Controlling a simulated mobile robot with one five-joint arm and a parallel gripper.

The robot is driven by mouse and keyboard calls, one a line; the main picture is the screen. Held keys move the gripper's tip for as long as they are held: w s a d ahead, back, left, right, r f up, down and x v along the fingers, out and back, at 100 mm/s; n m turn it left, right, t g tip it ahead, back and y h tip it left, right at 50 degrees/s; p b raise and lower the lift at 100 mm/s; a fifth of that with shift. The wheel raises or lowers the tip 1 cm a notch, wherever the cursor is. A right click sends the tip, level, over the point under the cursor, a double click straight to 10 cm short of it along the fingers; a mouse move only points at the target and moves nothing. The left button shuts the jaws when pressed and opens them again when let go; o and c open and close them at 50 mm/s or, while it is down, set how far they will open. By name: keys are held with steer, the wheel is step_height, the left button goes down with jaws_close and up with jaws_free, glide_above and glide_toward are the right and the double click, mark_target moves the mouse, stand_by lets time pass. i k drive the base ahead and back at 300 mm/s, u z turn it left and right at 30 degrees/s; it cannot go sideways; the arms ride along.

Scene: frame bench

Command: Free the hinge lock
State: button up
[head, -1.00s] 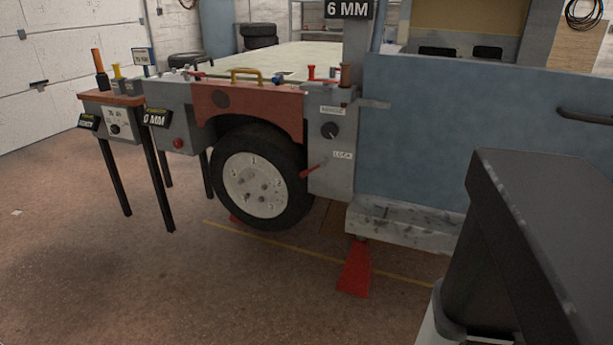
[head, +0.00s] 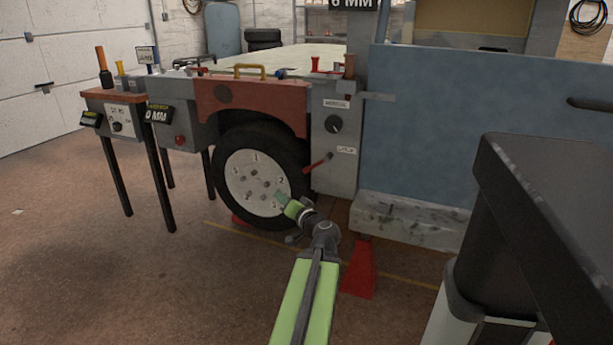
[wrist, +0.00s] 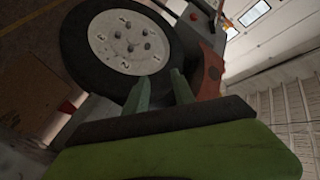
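A grey panel (head: 335,160) stands right of the wheel, beside the blue door. It carries a dark round knob (head: 334,123) under a small label that is hard to read. Below it, a red lever (head: 318,162) slants up to the right, next to a small label (head: 347,150) that seems to read LOCK. My gripper (head: 285,198) is in front of the wheel's lower right, below and left of the lever and apart from it. In the wrist view, the two green fingers of my gripper (wrist: 160,90) stand apart with nothing between them.
The wheel (head: 242,176) has numbered studs on its pale hub. A red fender (head: 270,108) arches above it. The blue door (head: 450,145) fills the right side, over a pale sill (head: 420,222). A red stand (head: 359,270) is below.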

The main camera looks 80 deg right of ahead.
mark_target(327, 158)
steer(key=z, duration=1.25)
steer(key=i, duration=0.3)
steer(key=u, duration=0.35)
